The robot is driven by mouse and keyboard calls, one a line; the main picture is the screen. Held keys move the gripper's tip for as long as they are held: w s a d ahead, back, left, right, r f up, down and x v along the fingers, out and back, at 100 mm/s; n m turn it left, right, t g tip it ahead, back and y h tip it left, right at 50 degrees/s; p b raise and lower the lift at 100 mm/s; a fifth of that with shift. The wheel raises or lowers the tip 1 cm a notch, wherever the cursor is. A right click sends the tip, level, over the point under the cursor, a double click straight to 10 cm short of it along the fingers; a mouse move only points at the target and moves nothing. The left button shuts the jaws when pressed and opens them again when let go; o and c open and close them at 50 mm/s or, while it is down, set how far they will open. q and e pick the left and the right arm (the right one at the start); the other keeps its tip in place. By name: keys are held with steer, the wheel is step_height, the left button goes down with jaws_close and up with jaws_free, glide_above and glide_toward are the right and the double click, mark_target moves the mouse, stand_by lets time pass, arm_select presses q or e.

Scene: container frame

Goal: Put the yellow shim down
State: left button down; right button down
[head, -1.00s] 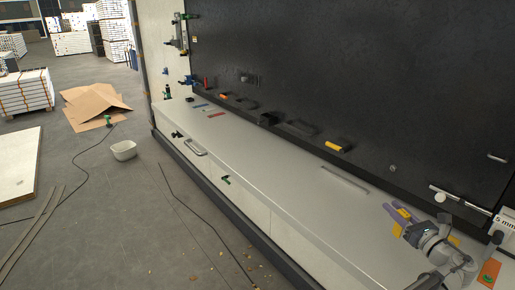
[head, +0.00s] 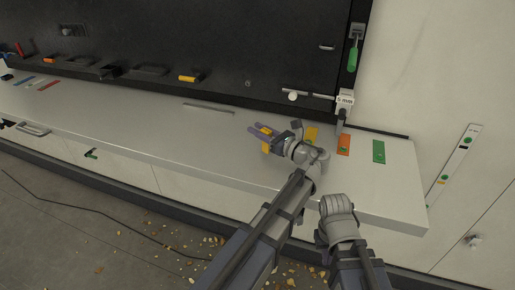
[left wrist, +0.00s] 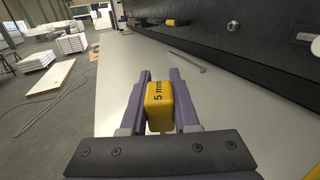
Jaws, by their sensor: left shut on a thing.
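The yellow shim (left wrist: 160,103) is a small block marked "5 mm". It sits between the purple fingers of my left gripper (left wrist: 161,95), which is shut on it. In the head view, my left gripper (head: 262,137) holds the yellow shim (head: 266,147) over the pale worktop (head: 220,150). I cannot tell how far the shim is above the surface. A yellow flat patch (head: 311,134) lies on the worktop just right of the gripper, partly hidden by my arm. My right arm shows at the lower right, but its gripper is not seen.
An orange patch (head: 343,145) and a green patch (head: 379,151) lie further right. A white "5 mm" tag (head: 345,99) hangs by the dark panel (head: 200,40). A thin grey strip (head: 209,108) lies behind the gripper. The worktop to the left is mostly clear.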

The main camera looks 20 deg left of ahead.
mark_target(266, 147)
arm_select(q)
steer(key=shift+f, duration=0.2)
step_height(266, 147, down, 4)
steer(key=b, duration=0.3)
steer(key=shift+r, duration=0.2)
steer(key=shift+f+b, duration=0.1)
steer(key=shift+b, duration=0.2)
steer(key=shift+f, duration=0.15)
steer(key=c, duration=0.7)
jaws_free()
steer(key=shift+o, duration=0.2)
steer(key=shift+r, duration=0.2)
